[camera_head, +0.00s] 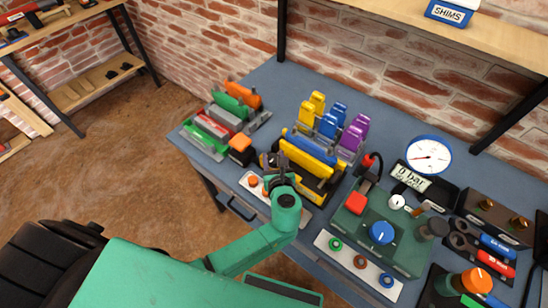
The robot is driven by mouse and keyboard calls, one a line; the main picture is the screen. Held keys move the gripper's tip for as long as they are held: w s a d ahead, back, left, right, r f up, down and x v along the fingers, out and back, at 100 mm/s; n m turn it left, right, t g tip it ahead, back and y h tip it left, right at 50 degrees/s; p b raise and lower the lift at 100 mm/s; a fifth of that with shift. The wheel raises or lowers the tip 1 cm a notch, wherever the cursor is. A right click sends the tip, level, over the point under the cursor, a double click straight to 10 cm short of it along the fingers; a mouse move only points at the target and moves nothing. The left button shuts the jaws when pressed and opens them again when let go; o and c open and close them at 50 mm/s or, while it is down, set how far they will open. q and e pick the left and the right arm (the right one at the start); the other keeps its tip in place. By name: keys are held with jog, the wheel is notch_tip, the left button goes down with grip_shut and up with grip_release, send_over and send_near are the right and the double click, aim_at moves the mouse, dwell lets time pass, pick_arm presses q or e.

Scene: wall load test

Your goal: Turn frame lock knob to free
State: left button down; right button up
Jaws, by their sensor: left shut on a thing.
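My left gripper (274,164) reaches the bench from below, at the left end of the black and yellow frame (309,185). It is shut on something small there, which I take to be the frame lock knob. The dark jaws and wrist hide most of it, so I cannot tell which way the knob points. My right gripper is not in view.
Behind stand yellow, blue and purple blocks (353,137). To the right are a green box with a blue knob (382,233), a gauge (428,155) and tools.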

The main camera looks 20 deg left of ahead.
pick_arm(q)
jog(key=shift+r, duration=0.1)
jog(key=shift+c, duration=1.5)
grip_release()
jog(key=shift+w, duration=0.1)
jog(key=b+v, duration=0.1)
jog(key=v, duration=1.3)
jog(key=shift+s, duration=0.25)
